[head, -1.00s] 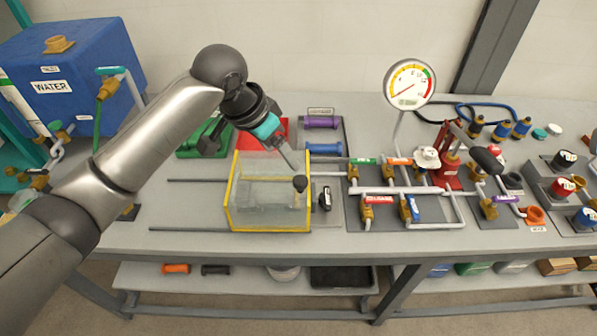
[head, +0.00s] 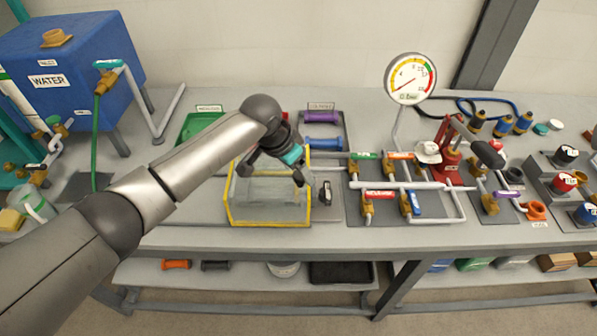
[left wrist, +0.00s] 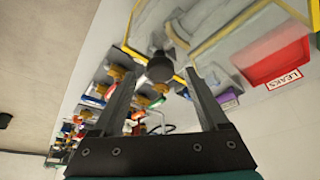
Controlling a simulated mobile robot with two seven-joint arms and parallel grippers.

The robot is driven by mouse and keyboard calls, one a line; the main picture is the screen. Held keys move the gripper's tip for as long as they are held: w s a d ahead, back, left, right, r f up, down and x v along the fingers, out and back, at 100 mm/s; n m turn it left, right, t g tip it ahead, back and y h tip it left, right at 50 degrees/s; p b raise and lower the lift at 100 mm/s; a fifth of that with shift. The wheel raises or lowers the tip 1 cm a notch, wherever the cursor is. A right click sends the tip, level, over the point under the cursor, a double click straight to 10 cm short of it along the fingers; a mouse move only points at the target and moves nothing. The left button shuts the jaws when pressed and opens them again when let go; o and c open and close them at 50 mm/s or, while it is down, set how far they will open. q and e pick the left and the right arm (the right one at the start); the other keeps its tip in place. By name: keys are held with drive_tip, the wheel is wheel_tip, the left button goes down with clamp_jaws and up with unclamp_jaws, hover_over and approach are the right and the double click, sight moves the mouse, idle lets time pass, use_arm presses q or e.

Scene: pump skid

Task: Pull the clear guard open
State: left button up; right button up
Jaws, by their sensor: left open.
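The clear guard (head: 268,224) is a see-through box with yellow edges on the bench, left of the pipework. A round black knob (head: 298,178) shows at its right side, and in the left wrist view the knob (left wrist: 160,67) appears between my fingertips. My left gripper (head: 295,167) is over the guard's right part, with its fingers open around or just short of the knob. I cannot tell whether they touch it. My arm hides the guard's back left part. My right gripper is out of view.
A black part (head: 327,193) stands close to the guard's right. Pipework with coloured valve handles (head: 379,194) and a gauge (head: 410,78) lie further right. A tray with purple and blue parts (head: 323,143) is behind. A red tray (left wrist: 276,62) shows in the left wrist view.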

use_arm(q)
drive_tip(key=shift+w+d+f, duration=0.2)
drive_tip(key=shift+f, duration=0.45)
clamp_jaws()
idle(1.1)
